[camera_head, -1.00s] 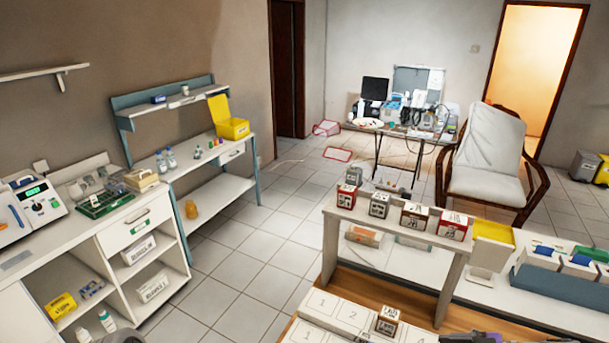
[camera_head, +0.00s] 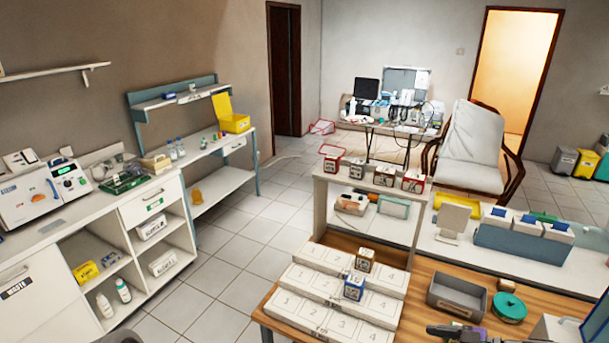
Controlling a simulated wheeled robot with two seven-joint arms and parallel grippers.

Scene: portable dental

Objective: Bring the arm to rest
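What looks like my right gripper (camera_head: 436,330) shows at the bottom edge, right of centre, as a dark shape with a purple part. It is over the front of the wooden table, and most of it is cut off. I cannot tell whether its fingers are open or shut, and no held object shows.
The wooden table (camera_head: 422,285) carries a stepped numbered rack (camera_head: 330,290) with two small boxes, a grey tray (camera_head: 457,297) and a green round item (camera_head: 509,306). A shelf (camera_head: 322,205) with several boxes stands behind. Open tiled floor (camera_head: 240,250) lies left of the table.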

